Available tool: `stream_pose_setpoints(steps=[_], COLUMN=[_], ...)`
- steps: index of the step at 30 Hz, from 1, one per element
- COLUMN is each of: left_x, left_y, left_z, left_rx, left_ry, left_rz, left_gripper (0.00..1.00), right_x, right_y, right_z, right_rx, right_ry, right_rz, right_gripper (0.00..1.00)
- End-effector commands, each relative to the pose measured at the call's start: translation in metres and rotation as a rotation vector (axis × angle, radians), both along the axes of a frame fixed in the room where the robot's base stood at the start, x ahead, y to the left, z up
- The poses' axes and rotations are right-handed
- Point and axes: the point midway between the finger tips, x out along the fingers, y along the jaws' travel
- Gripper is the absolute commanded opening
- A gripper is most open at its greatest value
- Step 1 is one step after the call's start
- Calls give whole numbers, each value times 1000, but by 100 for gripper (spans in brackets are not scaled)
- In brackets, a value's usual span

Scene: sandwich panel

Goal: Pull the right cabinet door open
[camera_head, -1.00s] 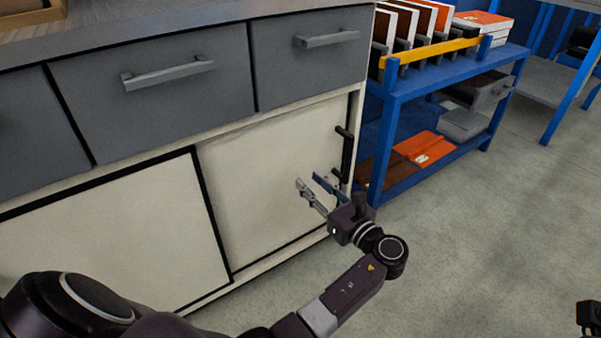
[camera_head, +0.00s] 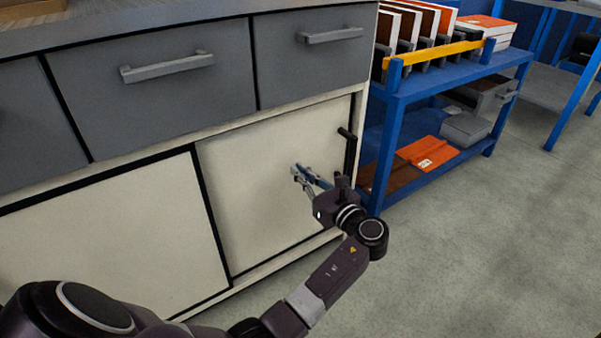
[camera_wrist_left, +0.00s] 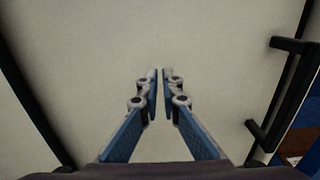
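The right cabinet door (camera_head: 255,165) is a cream panel that looks closed in the cabinet front. Its black vertical bar handle (camera_head: 350,152) is near its right edge, partly hidden below by my arm. The door fills the left wrist view (camera_wrist_left: 90,60), with the handle (camera_wrist_left: 282,95) at the right. My left gripper (camera_head: 296,170) is in front of the door, left of the handle and apart from it. Its fingers (camera_wrist_left: 160,72) look shut, with only a thin gap between the tips and nothing held. My right gripper is not in view.
Grey drawers (camera_head: 130,100) with bar handles are above the doors. The left cream door (camera_head: 110,235) is beside the right one. A blue shelf cart (camera_head: 390,150) with books stands close to the cabinet's right side. The grey floor (camera_head: 450,260) in front is clear.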

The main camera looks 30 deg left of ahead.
Motion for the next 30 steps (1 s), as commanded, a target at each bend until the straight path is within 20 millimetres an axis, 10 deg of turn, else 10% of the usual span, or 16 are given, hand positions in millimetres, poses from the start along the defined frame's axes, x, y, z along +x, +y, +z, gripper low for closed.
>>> stream_pose_setpoints(steps=[13, 21, 30], left_x=[0, 0, -1], left_y=[0, 0, -2], left_z=[0, 0, 0], left_rx=[-1, 0, -1], left_ry=[0, 0, 0], left_rz=[0, 0, -1], left_gripper=[0, 29, 29], right_x=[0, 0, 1], right_y=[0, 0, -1], right_z=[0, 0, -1], right_rx=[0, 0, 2], right_ry=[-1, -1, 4], right_rz=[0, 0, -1], right_gripper=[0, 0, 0])
